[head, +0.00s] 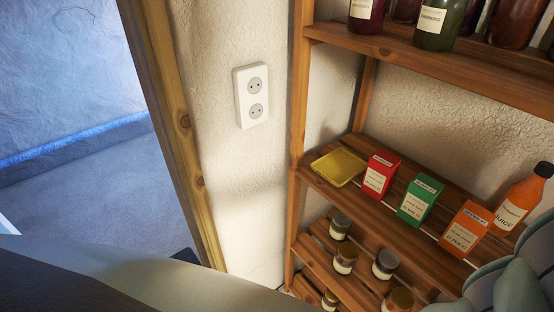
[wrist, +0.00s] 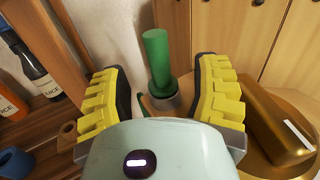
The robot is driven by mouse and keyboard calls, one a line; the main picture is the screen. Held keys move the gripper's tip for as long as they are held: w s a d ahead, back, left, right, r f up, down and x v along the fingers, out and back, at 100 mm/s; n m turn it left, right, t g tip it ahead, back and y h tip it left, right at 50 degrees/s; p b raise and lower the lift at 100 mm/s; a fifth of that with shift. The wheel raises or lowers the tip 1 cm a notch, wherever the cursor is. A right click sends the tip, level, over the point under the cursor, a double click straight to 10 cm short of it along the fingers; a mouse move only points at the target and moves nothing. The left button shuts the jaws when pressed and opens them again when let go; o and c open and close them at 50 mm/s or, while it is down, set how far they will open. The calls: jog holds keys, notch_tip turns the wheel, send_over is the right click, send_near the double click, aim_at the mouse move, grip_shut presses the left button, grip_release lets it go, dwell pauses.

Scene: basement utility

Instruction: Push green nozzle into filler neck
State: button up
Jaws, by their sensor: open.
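The green nozzle (wrist: 158,62) shows in the wrist view as a green cylinder with a wider green collar near its lower end. It stands between the fingers of my gripper (wrist: 159,78). The gripper is open, with one yellow ridged finger on each side and a visible gap on both sides of the green cylinder. A grey round rim (wrist: 172,101) shows around the nozzle's lower end and may be the filler neck. How deep the nozzle sits in it I cannot tell; my gripper's body hides the lower part. Neither shows in the head view.
Bottles (wrist: 38,66) stand at left, with a blue ring (wrist: 14,163) below. The head view shows a wooden shelf (head: 398,227) with boxes and jars, a wall socket (head: 251,96) and a doorway.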

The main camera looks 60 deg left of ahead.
jog(key=shift+x, duration=0.8)
jog(key=w+p, duration=0.1)
jog(key=p, duration=0.1)
jog(key=w+d+p, duration=0.1)
jog(key=shift+w+r, duration=0.35)
jog(key=shift+w, duration=0.05)
jog(key=shift+w+d+f+p, duration=0.1)
jog(key=shift+w+d+p, duration=0.2)
jog(key=shift+w, duration=0.3)
jog(key=shift+w+d+f, duration=0.1)
jog(key=shift+w+f, duration=0.1)
jog(key=shift+w, duration=0.2)
jog(key=shift+s, duration=0.1)
grip_shut()
